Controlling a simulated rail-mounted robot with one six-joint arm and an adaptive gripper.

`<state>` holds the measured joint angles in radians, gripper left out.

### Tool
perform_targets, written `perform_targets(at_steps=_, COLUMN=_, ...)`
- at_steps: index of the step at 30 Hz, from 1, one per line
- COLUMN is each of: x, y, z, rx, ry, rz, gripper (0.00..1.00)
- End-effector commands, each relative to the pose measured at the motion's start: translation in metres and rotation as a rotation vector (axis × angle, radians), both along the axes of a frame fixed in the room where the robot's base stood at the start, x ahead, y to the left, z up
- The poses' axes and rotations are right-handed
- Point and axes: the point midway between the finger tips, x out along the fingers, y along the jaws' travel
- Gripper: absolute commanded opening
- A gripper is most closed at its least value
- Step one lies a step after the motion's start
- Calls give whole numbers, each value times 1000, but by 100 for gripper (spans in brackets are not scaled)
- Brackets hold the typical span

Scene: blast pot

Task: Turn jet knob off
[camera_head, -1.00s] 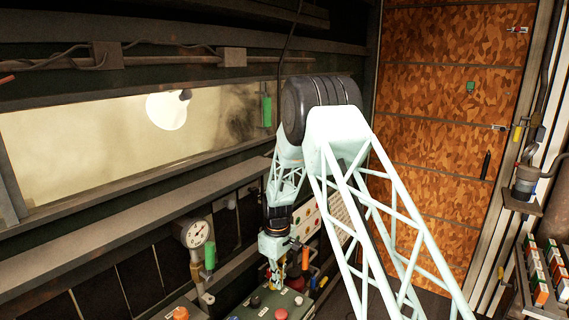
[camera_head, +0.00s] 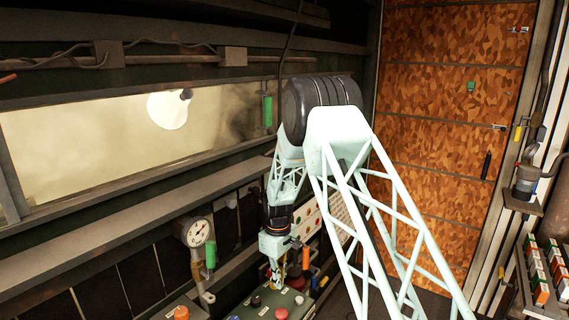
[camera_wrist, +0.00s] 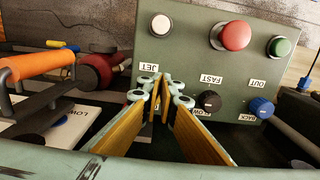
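The green control box (camera_wrist: 215,70) fills the middle of the wrist view. Its JET label (camera_wrist: 148,67) shows just beyond my gripper (camera_wrist: 163,82). The fingers with yellow inner pads reach to the box beside this label, their tips close together. The jet knob itself is not visible; the fingers hide the spot by the label. I cannot tell whether they hold it. In the head view my gripper (camera_head: 276,283) points down over the same green box (camera_head: 268,306).
The box also carries a white button (camera_wrist: 161,24), a red button (camera_wrist: 236,33), a green button (camera_wrist: 279,47), a black knob (camera_wrist: 209,101) and a blue knob (camera_wrist: 262,107). An orange handle (camera_wrist: 36,64) and a dark red round part (camera_wrist: 97,70) stand left of the fingers.

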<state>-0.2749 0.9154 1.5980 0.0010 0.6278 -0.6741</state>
Motion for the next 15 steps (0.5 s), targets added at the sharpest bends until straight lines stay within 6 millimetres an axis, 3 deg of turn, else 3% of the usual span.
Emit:
perform_targets(at_steps=1, x=-4, y=-1, z=-10, rx=-2, ry=10, rz=0, gripper=0)
perform_targets(at_steps=15, x=5, y=-8, z=-8, rx=-2, ry=6, rz=-1, gripper=0)
